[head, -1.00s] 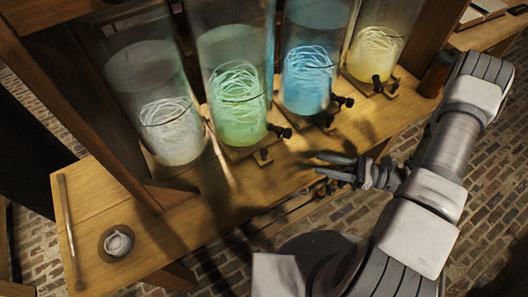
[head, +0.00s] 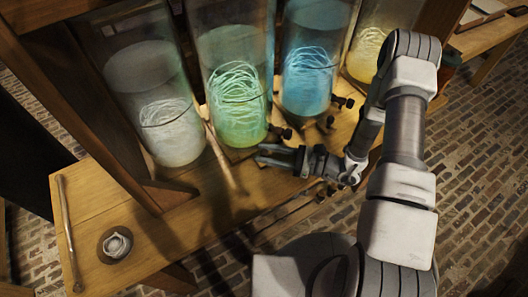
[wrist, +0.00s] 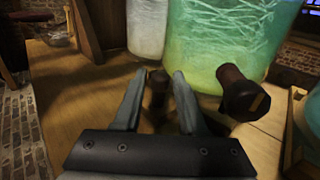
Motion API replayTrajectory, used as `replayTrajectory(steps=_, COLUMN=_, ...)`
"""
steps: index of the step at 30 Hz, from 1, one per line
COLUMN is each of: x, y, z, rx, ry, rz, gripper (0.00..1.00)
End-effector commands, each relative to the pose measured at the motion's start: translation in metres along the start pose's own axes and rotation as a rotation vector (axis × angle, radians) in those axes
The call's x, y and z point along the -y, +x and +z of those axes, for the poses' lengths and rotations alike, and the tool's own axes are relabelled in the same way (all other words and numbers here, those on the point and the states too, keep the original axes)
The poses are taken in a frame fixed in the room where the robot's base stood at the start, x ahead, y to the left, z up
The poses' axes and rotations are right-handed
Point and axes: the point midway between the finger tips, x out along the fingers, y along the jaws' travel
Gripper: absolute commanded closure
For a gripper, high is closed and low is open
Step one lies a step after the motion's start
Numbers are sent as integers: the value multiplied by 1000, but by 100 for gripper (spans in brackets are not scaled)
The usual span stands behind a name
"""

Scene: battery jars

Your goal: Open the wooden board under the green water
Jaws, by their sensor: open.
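The jar of green water (head: 238,98) stands on the wooden table between the white and blue jars. It also shows in the wrist view (wrist: 222,42), with a dark tap (wrist: 238,92) low on its front. A wooden board (head: 238,152) shows under the green jar, partly hidden by my gripper. My gripper (head: 262,155) is open, just in front of the green jar's base. In the wrist view a dark knob (wrist: 158,84) shows between the open fingers, apart from both as far as I can tell.
A white jar (head: 168,130) stands left, a blue jar (head: 306,85) and a yellow jar (head: 368,50) right. A small round dish (head: 115,245) and a thin rod (head: 68,230) lie at the table's left end. The table front (head: 180,225) is clear.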

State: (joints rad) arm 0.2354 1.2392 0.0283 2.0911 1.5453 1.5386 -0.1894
Motion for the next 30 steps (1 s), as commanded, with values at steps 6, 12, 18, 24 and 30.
replayTrajectory(steps=6, x=0, y=9, z=0, rx=-1, ry=0, rz=0, gripper=59)
replayTrajectory(steps=12, x=0, y=9, z=0, rx=0, ry=0, rz=-1, gripper=59)
replayTrajectory(steps=18, x=0, y=9, z=0, rx=0, ry=0, rz=-1, gripper=95)
replayTrajectory(steps=24, x=0, y=9, z=0, rx=0, ry=0, rz=-1, gripper=100)
replayTrajectory(steps=30, x=0, y=9, z=0, rx=0, ry=0, rz=-1, gripper=100)
